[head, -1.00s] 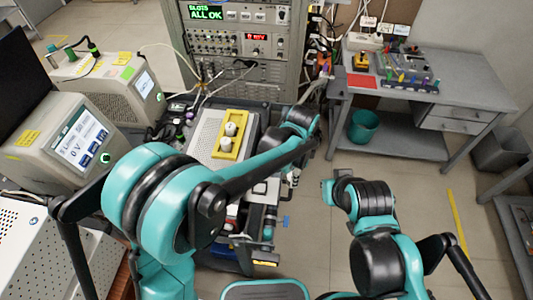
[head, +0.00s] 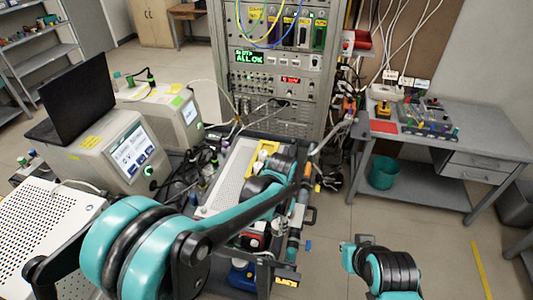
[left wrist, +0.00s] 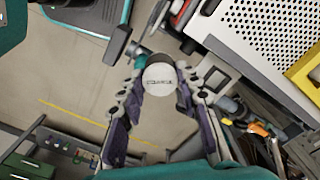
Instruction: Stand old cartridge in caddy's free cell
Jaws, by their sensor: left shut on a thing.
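My left gripper (left wrist: 160,100) is shut on a cartridge (left wrist: 160,79) with a round white top and dark printing, seen from above in the left wrist view. The gripper hangs beside the perforated white top of the cart, over the floor. The yellow caddy (head: 262,152) lies on that top in the head view, mostly hidden behind my left arm. Only a corner of the caddy (left wrist: 305,72) shows in the left wrist view. I cannot see its cells clearly now.
The perforated top (head: 222,180) has bare room left of the caddy. An instrument rack (head: 278,75) stands behind. Two box instruments with screens (head: 118,150) stand at left. A grey workbench (head: 460,148) stands at right, with open floor before it.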

